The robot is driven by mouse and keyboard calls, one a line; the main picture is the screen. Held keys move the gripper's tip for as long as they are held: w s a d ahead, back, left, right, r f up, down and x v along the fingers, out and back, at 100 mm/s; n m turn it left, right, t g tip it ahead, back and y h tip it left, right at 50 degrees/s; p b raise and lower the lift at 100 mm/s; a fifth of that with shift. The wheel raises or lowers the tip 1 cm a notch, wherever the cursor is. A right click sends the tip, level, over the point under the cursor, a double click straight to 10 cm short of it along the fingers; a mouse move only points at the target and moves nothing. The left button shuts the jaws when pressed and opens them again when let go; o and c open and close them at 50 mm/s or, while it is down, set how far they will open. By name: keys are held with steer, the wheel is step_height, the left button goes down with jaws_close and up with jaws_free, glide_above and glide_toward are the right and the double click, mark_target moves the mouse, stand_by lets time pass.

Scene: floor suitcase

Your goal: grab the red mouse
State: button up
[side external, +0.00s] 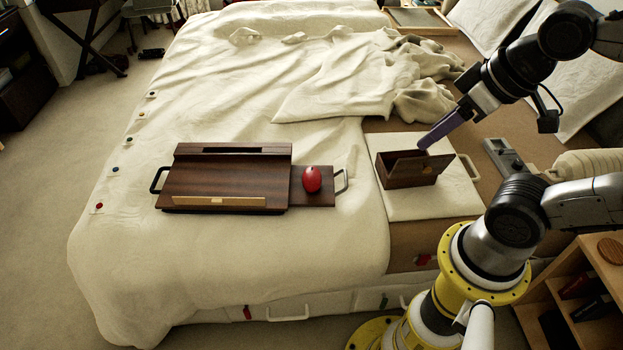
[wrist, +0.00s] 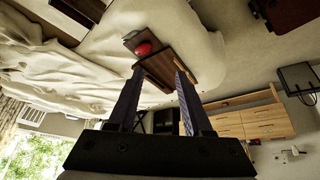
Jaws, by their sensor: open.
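The red mouse (side external: 312,179) is a smooth red oval. It rests on the right end of a dark wooden tray-like board (side external: 225,178) on the bed. It also shows in the wrist view (wrist: 143,49), on a brown wooden surface beyond my fingertips. My gripper (side external: 424,146) has purple fingers and is to the right of the mouse, well apart from it, just above a small dark wooden box (side external: 405,170). In the wrist view my gripper (wrist: 159,70) is open, with its two fingers spread and nothing held between them.
The small box stands on a white board (side external: 420,208) with a metal handle, between the mouse and my arm. Rumpled cream bedding (side external: 300,80) covers the bed. A wooden shelf (side external: 580,290) stands at the lower right. The bedding in front of the dark board is clear.

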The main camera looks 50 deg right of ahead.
steer(key=shift+o, duration=0.2)
steer(key=o, duration=0.8)
steer(key=shift+c, duration=0.2)
